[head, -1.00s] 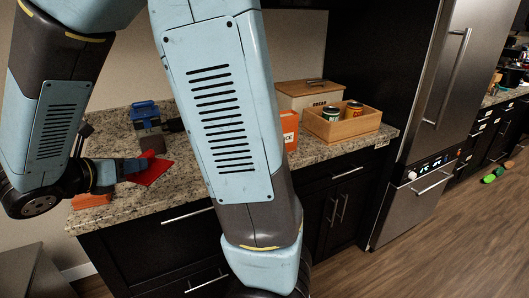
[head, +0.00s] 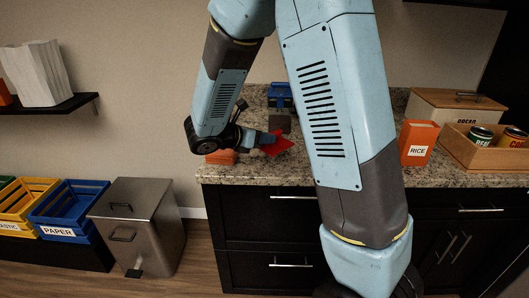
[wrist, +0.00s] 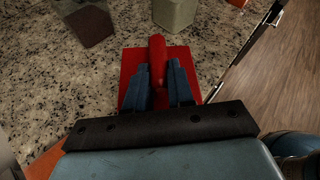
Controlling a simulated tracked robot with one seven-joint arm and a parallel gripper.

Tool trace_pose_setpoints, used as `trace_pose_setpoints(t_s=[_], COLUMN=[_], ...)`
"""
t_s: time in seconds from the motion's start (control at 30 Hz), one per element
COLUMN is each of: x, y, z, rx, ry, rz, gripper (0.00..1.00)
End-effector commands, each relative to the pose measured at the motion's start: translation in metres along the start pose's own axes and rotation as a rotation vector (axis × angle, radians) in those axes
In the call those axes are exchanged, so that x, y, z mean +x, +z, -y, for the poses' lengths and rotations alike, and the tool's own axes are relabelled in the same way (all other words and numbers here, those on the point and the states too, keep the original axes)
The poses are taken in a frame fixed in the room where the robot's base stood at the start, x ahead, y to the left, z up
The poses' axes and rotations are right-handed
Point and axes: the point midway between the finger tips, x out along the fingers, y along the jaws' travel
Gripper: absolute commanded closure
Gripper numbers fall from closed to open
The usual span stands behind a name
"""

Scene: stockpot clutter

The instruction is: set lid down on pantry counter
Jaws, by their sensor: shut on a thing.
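The lid (head: 279,146) is a flat red square with a red upright handle (wrist: 157,48). My gripper (head: 266,138) is shut on the handle; in the wrist view its two blue-grey fingers (wrist: 160,78) stand on either side of it. The lid is over the speckled granite pantry counter (head: 240,174), at its left part. I cannot tell whether the lid touches the counter or hangs just above it. The fingers hide part of the lid in the wrist view.
A blue-topped object (head: 280,96) stands behind the lid, with a dark block (head: 281,124) before it. An orange item (head: 221,157) lies left. An orange rice box (head: 418,142), a bread box (head: 455,104) and a wooden crate (head: 462,153) with cans stand right.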

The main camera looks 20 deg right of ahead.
Motion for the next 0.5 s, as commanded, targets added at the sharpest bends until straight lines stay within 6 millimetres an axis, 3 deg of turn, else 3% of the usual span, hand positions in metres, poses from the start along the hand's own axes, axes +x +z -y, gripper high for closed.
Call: trace_pose_setpoints(t_s=[0.2,0.5], x=[0.022,0.033], y=[-0.015,-0.023], z=[-0.021,-0.031], rx=[0.0,0.0], ry=[0.0,0.0], rz=[0.0,-0.001], gripper=[1.0,1.0])
